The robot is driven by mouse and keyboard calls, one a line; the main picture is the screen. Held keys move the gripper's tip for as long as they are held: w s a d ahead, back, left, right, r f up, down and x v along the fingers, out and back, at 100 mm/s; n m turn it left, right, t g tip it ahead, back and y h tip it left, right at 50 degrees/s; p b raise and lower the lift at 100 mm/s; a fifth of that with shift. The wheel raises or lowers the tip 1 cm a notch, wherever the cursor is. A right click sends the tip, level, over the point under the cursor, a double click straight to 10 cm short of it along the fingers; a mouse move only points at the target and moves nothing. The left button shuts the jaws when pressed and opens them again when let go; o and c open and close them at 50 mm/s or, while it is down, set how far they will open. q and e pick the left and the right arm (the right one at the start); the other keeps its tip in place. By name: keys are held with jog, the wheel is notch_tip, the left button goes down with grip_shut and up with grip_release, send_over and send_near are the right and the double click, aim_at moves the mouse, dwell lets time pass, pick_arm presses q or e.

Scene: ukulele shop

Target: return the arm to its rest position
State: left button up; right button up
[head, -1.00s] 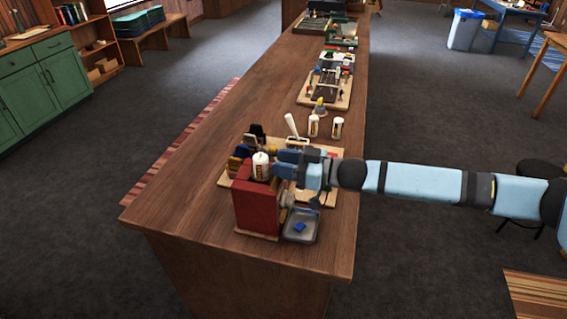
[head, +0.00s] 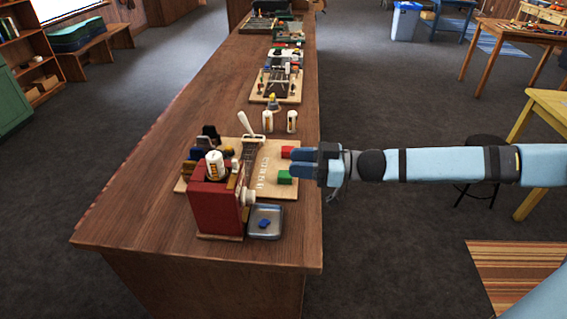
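My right arm reaches in from the right edge, stretched out roughly level. Its gripper (head: 298,162) is at the right edge of the wooden counter (head: 165,150). Its two blue fingers are apart with nothing seen between them. My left gripper is not in view.
Two white bottles (head: 292,121) stand behind the board. Right of the counter are open floor, a dark stool (head: 485,148) and a yellow table (head: 548,101).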

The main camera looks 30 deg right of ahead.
jog(key=shift+d, duration=0.1)
dwell(0.4)
jog(key=s+a+f+m+h, duration=0.1)
jog(key=s+a+f+h, duration=0.15)
jog(key=a, duration=0.25)
jog(key=s+a+f+m+t+h, duration=0.1)
jog(key=s+a+f, duration=0.15)
jog(key=a, duration=0.25)
jog(key=s+a+f+m+h, duration=0.1)
jog(key=a+f+h, duration=0.15)
jog(key=a, duration=0.25)
jog(key=s+d+f+m+g+h, duration=0.2)
jog(key=s+d+f+h, duration=0.15)
jog(key=s, duration=0.35)
jog(key=s+d+f+m+g+h, duration=0.2)
jog(key=s+d+f+g, duration=0.15)
jog(key=s, duration=0.35)
jog(key=s+d+f+m+g+h, duration=0.2)
jog(key=s+d+f+h, duration=0.15)
jog(key=s, duration=0.35)
jog(key=w+a+f+t+y+p, duration=0.3)
jog(key=w+a+f+t+p, duration=0.1)
jog(key=w+a+f+t, duration=0.2)
notch_tip(320, 180, down, 3)
jog(key=shift+a+r+n+t, duration=0.15)
jog(key=shift+n+t, duration=0.25)
jog(key=shift+t, duration=0.35)
jog(key=shift+w, duration=0.1)
dwell(1.1)
